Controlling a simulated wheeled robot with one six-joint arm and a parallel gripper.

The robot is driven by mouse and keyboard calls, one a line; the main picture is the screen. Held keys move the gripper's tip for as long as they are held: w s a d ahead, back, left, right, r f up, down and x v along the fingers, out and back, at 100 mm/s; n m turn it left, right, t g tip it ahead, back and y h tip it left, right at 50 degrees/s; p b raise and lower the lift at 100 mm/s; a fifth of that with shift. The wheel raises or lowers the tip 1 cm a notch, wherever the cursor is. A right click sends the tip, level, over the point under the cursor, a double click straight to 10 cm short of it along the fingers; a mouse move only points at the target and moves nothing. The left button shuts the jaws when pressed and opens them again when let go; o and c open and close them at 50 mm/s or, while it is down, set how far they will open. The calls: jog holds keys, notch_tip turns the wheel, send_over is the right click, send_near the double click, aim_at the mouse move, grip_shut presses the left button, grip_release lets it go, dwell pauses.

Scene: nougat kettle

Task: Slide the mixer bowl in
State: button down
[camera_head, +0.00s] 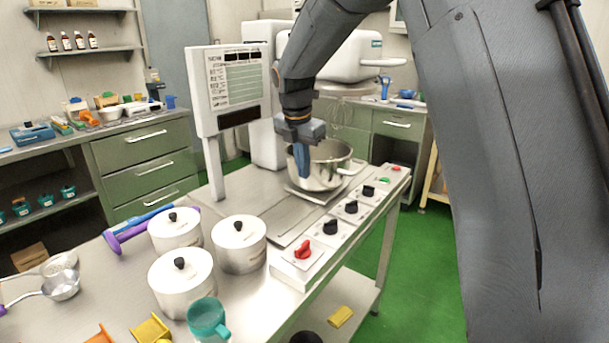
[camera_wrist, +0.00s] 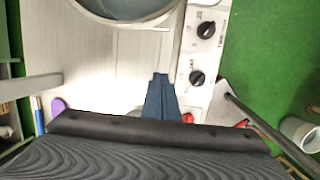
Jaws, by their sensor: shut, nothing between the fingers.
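The mixer bowl (camera_head: 328,168) is a shiny steel bowl with a side handle (camera_head: 352,168). In the wrist view the bowl's rim (camera_wrist: 125,22) shows at the top edge. My gripper (camera_head: 303,176) points down at the near left side of the bowl; its fingers are together with nothing between them. In the wrist view the closed blue fingertips (camera_wrist: 160,78) are just short of the bowl. I cannot tell whether they touch it.
A control panel with black knobs (camera_head: 351,207) and a red knob (camera_head: 303,249) runs along the right table edge. Green floor lies beyond the table.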

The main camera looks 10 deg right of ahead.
aim_at(325, 170)
jog(key=w+d+f+n+p, duration=0.1)
jog(key=w+f+n+p, duration=0.2)
jog(key=w+f, duration=0.4)
jog(key=shift+w+d+p, duration=0.3)
jog(key=shift+w+p, duration=0.45)
